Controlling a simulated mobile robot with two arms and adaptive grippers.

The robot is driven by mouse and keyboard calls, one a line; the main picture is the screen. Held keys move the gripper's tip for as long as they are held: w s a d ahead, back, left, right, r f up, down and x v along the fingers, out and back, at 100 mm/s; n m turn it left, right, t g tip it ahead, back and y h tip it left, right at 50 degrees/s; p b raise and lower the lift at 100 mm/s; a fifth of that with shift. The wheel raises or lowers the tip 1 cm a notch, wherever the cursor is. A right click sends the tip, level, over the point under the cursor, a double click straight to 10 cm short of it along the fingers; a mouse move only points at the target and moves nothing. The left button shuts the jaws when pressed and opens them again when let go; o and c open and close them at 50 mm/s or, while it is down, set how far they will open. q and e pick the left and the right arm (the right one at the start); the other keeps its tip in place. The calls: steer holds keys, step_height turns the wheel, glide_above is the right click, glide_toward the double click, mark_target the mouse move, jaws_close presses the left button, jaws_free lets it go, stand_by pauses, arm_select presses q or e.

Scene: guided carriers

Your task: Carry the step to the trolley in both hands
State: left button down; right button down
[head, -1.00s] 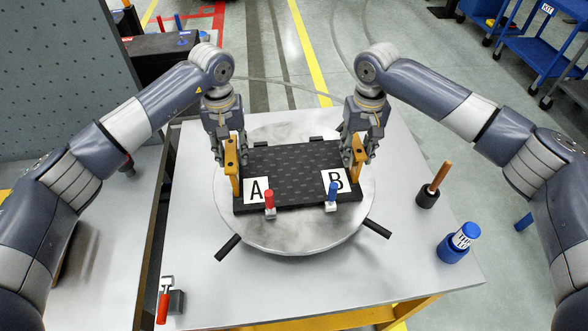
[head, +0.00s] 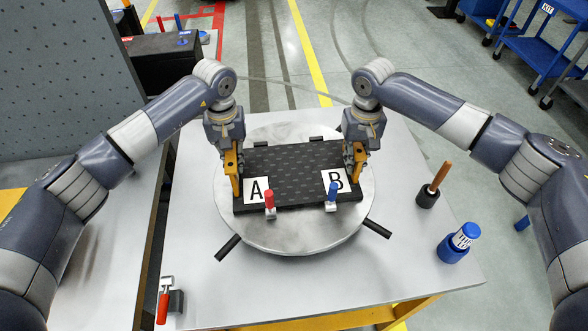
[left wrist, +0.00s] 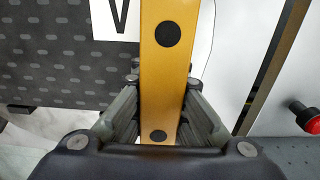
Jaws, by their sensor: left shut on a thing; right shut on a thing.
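The step (head: 290,170) is a black patterned board with yellow upright handles at its left and right ends. It lies flat on a round grey turntable (head: 290,236) on the table. It bears labels A and B, with a red peg (head: 269,200) and a blue peg (head: 332,195) at its front edge. My left gripper (head: 232,150) is shut on the left yellow handle (left wrist: 165,70), its fingers on both sides of it. My right gripper (head: 355,152) is shut on the right yellow handle. A blue trolley (head: 533,52) with a KIT sign stands on the floor at upper right.
A grey perforated panel (head: 60,75) stands at left. A red button (left wrist: 304,115) shows in the left wrist view. Open floor lies beyond the table.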

mark_target(357, 145)
arm_select(q)
steer(key=shift+w+r, duration=0.2)
steer(key=shift+w, duration=0.05)
arm_select(e)
steer(key=shift+w+r, duration=0.25)
arm_select(q)
steer(key=shift+r+p, duration=0.15)
steer(key=shift+p, duration=0.15)
arm_select(e)
steer(key=shift+r, duration=0.1)
